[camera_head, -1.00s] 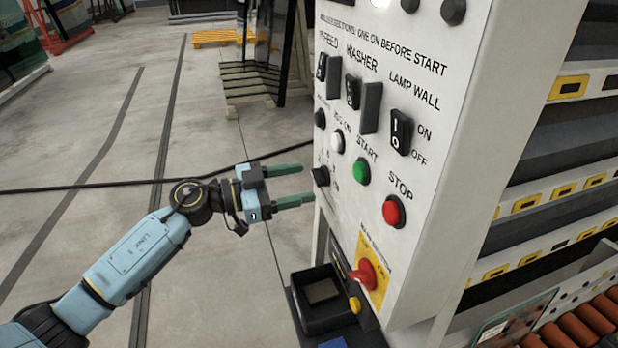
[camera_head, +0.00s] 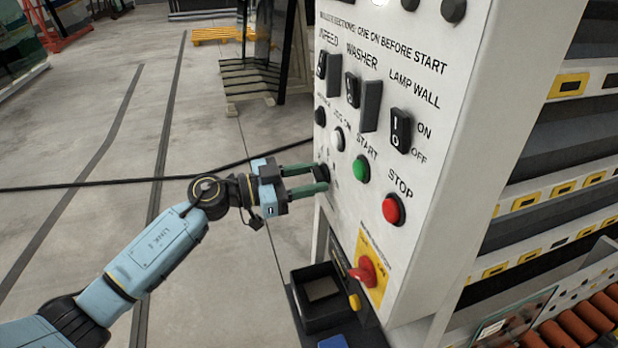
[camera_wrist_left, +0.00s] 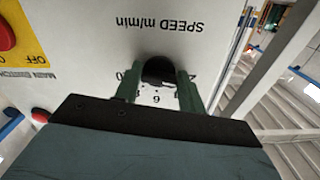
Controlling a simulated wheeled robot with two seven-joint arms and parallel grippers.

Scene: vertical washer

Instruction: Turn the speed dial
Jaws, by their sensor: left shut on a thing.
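The speed dial (camera_wrist_left: 158,71) is a black round knob under the label "SPEED m/min", which appears upside down in the left wrist view. My left gripper (camera_wrist_left: 158,92) has its two green fingers on either side of the dial and is shut on it. In the head view the left gripper (camera_head: 318,178) reaches the left edge of the white control panel (camera_head: 440,120), where the fingers mostly hide the dial. My right gripper is not in view.
The green start button (camera_head: 361,169) and red stop button (camera_head: 393,209) are right of the dial. A red main switch (camera_head: 368,271) on a yellow plate sits below. A black bin (camera_head: 318,297) stands under the panel. Open floor lies left.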

